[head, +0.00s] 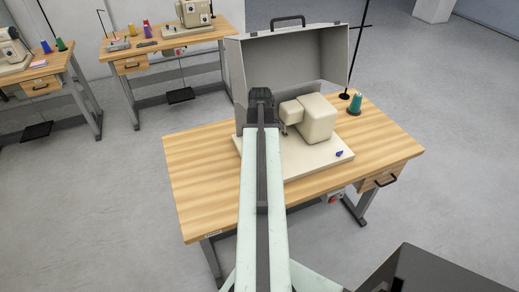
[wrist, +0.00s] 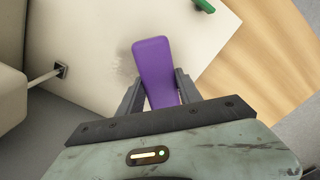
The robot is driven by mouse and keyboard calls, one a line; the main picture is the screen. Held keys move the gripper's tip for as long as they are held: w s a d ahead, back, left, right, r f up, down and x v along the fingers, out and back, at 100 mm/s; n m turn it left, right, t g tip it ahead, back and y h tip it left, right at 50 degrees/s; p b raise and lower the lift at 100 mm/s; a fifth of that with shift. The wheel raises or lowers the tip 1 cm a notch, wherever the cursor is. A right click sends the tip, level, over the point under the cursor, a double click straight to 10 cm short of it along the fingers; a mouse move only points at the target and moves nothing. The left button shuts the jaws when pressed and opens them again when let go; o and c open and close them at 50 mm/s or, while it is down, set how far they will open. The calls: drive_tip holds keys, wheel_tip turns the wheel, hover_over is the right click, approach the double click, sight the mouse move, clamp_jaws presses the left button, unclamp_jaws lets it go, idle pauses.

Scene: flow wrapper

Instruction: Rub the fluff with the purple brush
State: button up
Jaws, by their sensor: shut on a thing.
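The purple brush (wrist: 152,65) is held between the two grey fingers of my gripper (wrist: 157,88) in the wrist view, its broad end pointing away from the wrist. The fluff (wrist: 121,70) shows as a faint grey speckled patch on the cream base plate (wrist: 90,22), just left of the brush and partly hidden by it. I cannot tell whether the brush touches the plate. In the head view my gripper (head: 260,96) is over the back left of the plate, and the brush and fluff are hidden there.
A cream machine body (head: 317,118) stands right of my gripper, with a grey hood (head: 292,60) behind. A small blue item (head: 339,154) lies on the plate's right. A teal thread cone (head: 354,105) stands on the wooden table (head: 200,180). A green item (wrist: 204,5) shows in the wrist view.

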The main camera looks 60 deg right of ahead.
drive_tip(key=shift+f+b, duration=0.65)
drive_tip(key=shift+f, duration=0.05)
drive_tip(key=shift+d, duration=0.1)
